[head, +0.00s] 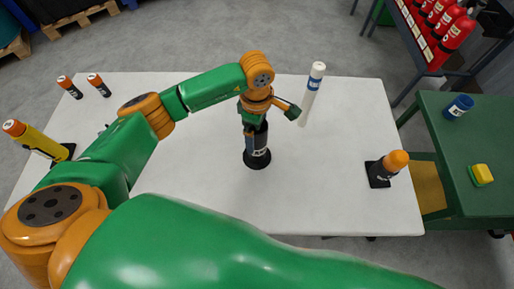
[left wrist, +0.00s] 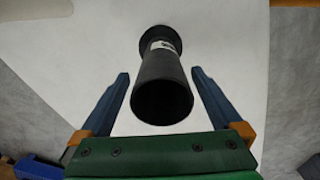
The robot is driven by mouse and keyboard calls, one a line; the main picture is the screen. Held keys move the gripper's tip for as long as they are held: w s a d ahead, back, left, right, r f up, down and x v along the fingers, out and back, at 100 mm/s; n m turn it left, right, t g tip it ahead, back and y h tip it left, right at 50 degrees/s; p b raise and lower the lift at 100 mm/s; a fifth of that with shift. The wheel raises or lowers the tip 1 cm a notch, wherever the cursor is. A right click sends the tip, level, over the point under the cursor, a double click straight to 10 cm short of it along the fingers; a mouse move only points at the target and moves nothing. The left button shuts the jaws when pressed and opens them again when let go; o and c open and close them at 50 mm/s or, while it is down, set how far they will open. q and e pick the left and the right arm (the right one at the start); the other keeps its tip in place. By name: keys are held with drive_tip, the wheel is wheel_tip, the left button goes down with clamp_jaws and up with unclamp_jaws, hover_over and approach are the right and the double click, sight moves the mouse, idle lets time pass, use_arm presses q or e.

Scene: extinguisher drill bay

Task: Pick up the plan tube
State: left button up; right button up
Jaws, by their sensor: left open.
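A white tube (head: 312,94) with a blue band, which looks like the plan tube, stands on the white table (head: 215,205), right of my left gripper (head: 256,118). A black open-topped cylinder (head: 257,153) with a flared base and a pale label stands upright below that gripper. In the left wrist view, the left gripper (left wrist: 161,73) is open, one blue finger on each side of the black cylinder (left wrist: 163,78), with gaps at both sides. Its depth relative to the cylinder's rim is hard to tell. The white tube is not visible in the left wrist view. My right gripper is not in view.
An orange-topped dark canister (head: 388,168) stands at the table's right. A yellow canister (head: 38,141) and two small orange-capped ones (head: 70,87) are at the left. A green side table (head: 460,150) holds a blue object (head: 458,107) and a yellow-green block (head: 481,175). Red extinguishers (head: 452,38) stand beyond.

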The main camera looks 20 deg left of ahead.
use_arm(q)
drive_tip(key=shift+s+d+r, duration=0.1)
drive_tip(key=c, duration=0.5)
clamp_jaws()
